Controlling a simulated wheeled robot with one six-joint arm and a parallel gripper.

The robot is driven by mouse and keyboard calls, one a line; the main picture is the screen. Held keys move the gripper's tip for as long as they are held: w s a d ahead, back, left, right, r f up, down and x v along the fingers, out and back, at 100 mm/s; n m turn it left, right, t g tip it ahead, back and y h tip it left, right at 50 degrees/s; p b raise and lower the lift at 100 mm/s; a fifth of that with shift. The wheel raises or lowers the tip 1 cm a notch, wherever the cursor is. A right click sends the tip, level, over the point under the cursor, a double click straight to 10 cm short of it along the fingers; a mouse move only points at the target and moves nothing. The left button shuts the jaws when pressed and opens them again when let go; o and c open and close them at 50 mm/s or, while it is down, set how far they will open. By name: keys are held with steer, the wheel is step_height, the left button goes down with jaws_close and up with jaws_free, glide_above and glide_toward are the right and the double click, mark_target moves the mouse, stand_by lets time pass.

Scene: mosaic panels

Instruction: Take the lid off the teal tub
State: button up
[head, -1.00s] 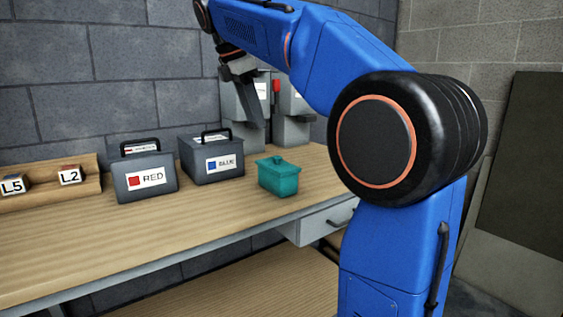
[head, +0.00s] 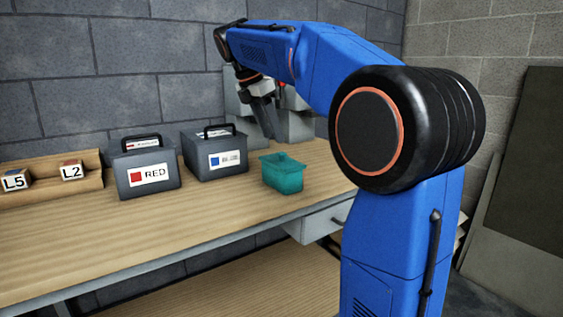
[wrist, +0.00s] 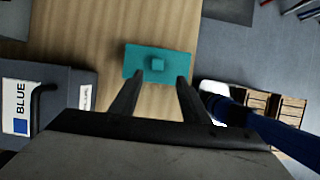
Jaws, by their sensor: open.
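The teal tub (head: 282,178) stands on the workbench right of the grey boxes. Its teal lid (wrist: 180,65) is on it, with a small square knob (wrist: 157,64) at the lid's middle. My gripper (head: 268,135) points down above the tub, tilted a little. How high the fingertips are above the knob is hard to tell.
A grey box labelled BLUE (head: 213,155) stands left of the tub, and one labelled RED (head: 146,172) further left. A wooden rack (head: 85,175) holds blocks marked L5 and L2. Grey fixtures (head: 298,125) stand behind the tub. The bench (head: 200,220) in front is clear.

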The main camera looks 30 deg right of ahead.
mark_target(280, 153)
steer(key=shift+w+d+x, duration=0.15)
steer(key=shift+d+x, duration=0.05)
steer(key=shift+x, duration=1.55)
steer(key=shift+w+d+x, duration=0.15)
steer(key=shift+x, duration=1.55)
steer(key=shift+r, duration=0.15)
jaws_close()
